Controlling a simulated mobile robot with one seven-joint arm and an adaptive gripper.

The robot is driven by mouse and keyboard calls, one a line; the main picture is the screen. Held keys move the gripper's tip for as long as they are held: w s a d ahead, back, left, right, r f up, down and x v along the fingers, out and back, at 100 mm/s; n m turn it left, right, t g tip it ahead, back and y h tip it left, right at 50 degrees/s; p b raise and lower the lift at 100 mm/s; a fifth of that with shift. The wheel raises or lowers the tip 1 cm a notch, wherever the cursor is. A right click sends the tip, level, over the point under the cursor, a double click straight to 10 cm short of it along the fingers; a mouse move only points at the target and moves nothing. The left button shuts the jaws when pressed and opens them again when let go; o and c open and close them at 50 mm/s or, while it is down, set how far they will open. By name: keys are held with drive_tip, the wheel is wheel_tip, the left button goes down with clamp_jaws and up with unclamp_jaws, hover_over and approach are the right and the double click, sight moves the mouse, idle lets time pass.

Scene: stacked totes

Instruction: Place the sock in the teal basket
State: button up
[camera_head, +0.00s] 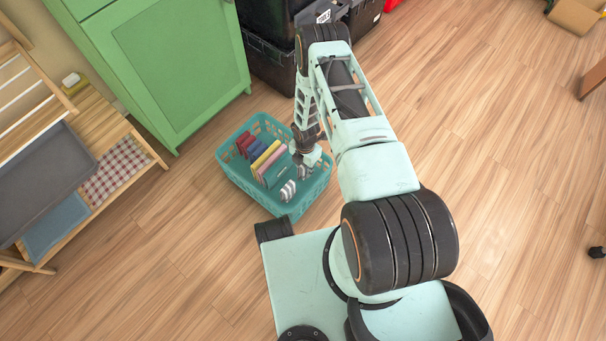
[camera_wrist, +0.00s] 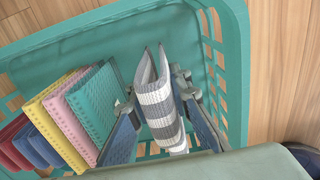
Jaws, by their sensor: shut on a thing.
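The grey-and-white striped sock (camera_wrist: 158,104) is between the two fingers of my gripper (camera_wrist: 154,92) in the wrist view. My gripper is shut on it, with a finger on each side. The sock stands on edge, folded, inside the outline of the teal basket (camera_wrist: 62,50). In the head view, my gripper (camera_head: 304,166) is over the right part of the teal basket (camera_head: 236,176), and the striped sock (camera_head: 288,190) shows just below it. I cannot tell whether the sock touches the basket floor.
Folded cloths in red, blue, yellow (camera_wrist: 52,118), pink (camera_wrist: 78,112) and teal (camera_wrist: 101,98) stand in a row left of the sock. A green cabinet (camera_head: 165,60) and dark totes (camera_head: 270,65) are behind the basket. A wooden rack (camera_head: 145,150) is at left.

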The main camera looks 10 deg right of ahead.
drive_tip(key=shift+f+b, duration=0.65)
drive_tip(key=shift+f, duration=1.05)
drive_tip(key=shift+f, duration=0.15)
drive_tip(key=o, duration=0.9)
drive_tip(key=shift+o, duration=0.2)
wheel_tip(320, 180, up, 12)
drive_tip(key=p, duration=0.4)
drive_tip(key=shift+r, duration=0.2)
